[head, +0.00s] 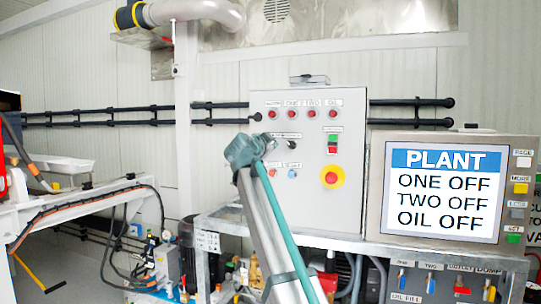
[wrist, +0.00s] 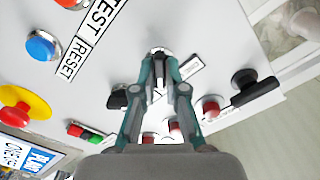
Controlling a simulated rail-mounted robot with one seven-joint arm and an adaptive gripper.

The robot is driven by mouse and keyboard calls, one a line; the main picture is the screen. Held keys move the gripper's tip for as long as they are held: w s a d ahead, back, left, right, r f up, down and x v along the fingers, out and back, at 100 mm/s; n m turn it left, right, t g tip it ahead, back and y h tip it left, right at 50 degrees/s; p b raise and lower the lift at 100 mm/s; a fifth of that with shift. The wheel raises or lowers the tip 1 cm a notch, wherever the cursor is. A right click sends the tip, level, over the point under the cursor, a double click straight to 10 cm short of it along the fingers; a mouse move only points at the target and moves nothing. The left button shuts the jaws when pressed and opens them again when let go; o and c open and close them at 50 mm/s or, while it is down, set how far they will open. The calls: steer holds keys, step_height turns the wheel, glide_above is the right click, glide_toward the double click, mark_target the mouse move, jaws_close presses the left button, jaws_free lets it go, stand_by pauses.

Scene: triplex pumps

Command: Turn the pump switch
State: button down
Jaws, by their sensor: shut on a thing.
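The grey control box (head: 345,110) stands upright on the bench in the head view. My gripper (head: 266,143) is at the left part of its front panel and hides what is behind it. In the wrist view my gripper (wrist: 160,68) has its fingers closed together around a small switch with a pale metallic end (wrist: 160,51), which I take to be the pump switch; its label is not readable. A black knob (wrist: 118,97) sits to its left and a larger black handle (wrist: 253,91) to its right. The black knob shows in the head view (head: 292,143) too.
A screen (head: 445,195) reads PLANT, ONE OFF, TWO OFF, OIL OFF. The panel has a red-and-yellow stop button (head: 332,177), a blue button (head: 292,173) and several red lamps (head: 312,113) close around my gripper. Valves and pipes lie below.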

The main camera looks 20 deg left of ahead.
stand_by(0.4)
steer(key=c, duration=1.2)
jaws_free()
steer(key=s, duration=1.2)
steer(key=shift+d, duration=0.1)
